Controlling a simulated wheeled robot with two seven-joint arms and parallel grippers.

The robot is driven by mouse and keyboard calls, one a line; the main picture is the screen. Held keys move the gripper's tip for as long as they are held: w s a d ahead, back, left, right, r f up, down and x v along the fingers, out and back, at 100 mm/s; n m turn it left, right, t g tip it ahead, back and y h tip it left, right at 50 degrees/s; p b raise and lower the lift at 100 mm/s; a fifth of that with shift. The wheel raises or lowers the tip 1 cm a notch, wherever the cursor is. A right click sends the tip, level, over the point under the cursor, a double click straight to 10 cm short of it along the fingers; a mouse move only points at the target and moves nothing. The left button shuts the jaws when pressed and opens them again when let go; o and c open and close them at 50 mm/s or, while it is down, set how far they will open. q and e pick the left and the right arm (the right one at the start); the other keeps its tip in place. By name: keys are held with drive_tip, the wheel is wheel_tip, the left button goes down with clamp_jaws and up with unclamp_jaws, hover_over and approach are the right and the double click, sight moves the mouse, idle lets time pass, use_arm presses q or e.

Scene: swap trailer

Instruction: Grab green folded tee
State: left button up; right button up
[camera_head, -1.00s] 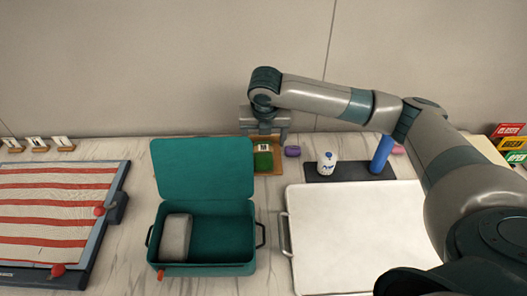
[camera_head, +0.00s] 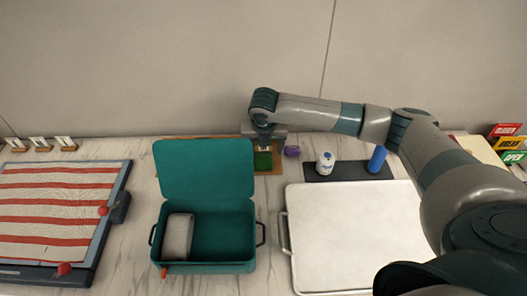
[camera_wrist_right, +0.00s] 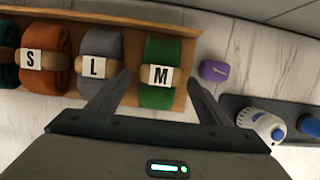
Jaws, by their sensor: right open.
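The green folded tee (camera_wrist_right: 163,52) lies at the right end of a wooden tray (camera_wrist_right: 186,72), with a rolled band and a white M card (camera_wrist_right: 161,75) on it. In the head view a small part of the green tee (camera_head: 263,161) shows below my right gripper (camera_head: 264,147). In the right wrist view my right gripper (camera_wrist_right: 158,82) is open, with one finger on each side of the tee's near part. The left finger overlaps the grey folded tee (camera_wrist_right: 101,47) in the picture. Whether the fingers touch anything is unclear. My left gripper is out of view.
An orange folded tee (camera_wrist_right: 59,45) lies farther left in the tray. A purple item (camera_wrist_right: 214,71) sits just right of the tray. An open teal case (camera_head: 225,235) stands in front. A white bottle (camera_head: 325,163) and blue cylinder (camera_head: 377,158) stand on a dark mat.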

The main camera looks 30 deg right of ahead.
drive_tip(key=shift+x, duration=1.35)
drive_tip(key=shift+c, duration=0.4)
drive_tip(key=c, duration=1.1)
drive_tip(key=shift+r, duration=0.1)
drive_tip(key=shift+c, duration=0.2)
drive_tip(key=shift+r, duration=0.75)
wheel_tip(320, 180, up, 2)
drive_tip(key=shift+w+r+b, duration=0.1)
drive_tip(key=shift+r+b, duration=0.1)
drive_tip(key=shift+b, duration=0.55)
drive_tip(key=s+d+r+b, duration=0.3)
drive_tip(key=d+r, duration=0.4)
drive_tip(key=d, duration=0.4)
drive_tip(key=shift+d, duration=0.2)
